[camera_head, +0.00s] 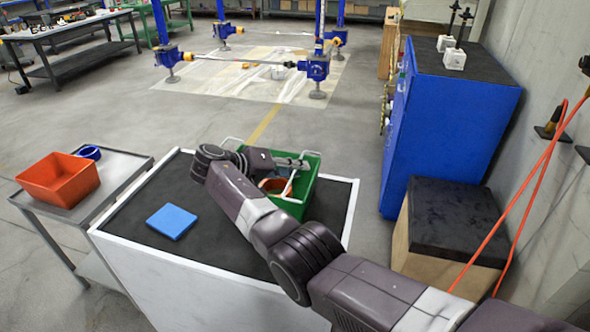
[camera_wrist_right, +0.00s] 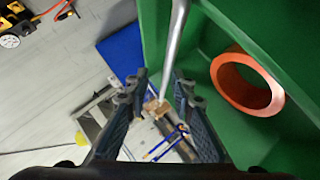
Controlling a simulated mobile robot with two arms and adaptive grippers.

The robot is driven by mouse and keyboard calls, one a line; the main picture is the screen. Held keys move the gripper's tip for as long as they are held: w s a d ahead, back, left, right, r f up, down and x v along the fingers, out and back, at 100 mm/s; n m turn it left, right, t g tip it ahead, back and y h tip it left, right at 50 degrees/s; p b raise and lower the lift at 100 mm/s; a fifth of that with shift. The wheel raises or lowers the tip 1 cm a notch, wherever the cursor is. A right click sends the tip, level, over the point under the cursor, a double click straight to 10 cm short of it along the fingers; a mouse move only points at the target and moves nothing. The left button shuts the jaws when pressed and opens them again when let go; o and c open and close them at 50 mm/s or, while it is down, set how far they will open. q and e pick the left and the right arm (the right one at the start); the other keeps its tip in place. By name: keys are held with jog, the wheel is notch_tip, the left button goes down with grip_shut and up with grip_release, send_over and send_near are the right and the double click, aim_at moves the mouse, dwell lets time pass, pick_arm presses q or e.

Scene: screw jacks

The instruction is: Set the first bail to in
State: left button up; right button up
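The green crate (camera_head: 312,180) stands at the far right of the white-framed cart, partly hidden by my right arm. Pale bail parts show at its left rim (camera_head: 230,140); which bail is the first I cannot tell. My right gripper (camera_head: 298,163) is over the crate. In the right wrist view, a grey metal bail rod (camera_wrist_right: 177,45) runs down between the two open fingers (camera_wrist_right: 155,92), beside the green crate wall (camera_wrist_right: 160,40). Contact with the fingers is unclear. An orange ring (camera_wrist_right: 247,82) lies inside the crate. My left gripper is out of view.
A blue pad (camera_head: 171,221) lies on the cart's dark top (camera_head: 215,255). A side table on the left holds an orange-red bin (camera_head: 58,180) and a blue ring (camera_head: 88,153). A blue cabinet (camera_head: 440,130) and a dark-topped box (camera_head: 455,220) stand to the right.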

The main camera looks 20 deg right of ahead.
jog(key=shift+a, duration=0.2)
jog(key=v, duration=0.7)
jog(key=shift+r, duration=0.15)
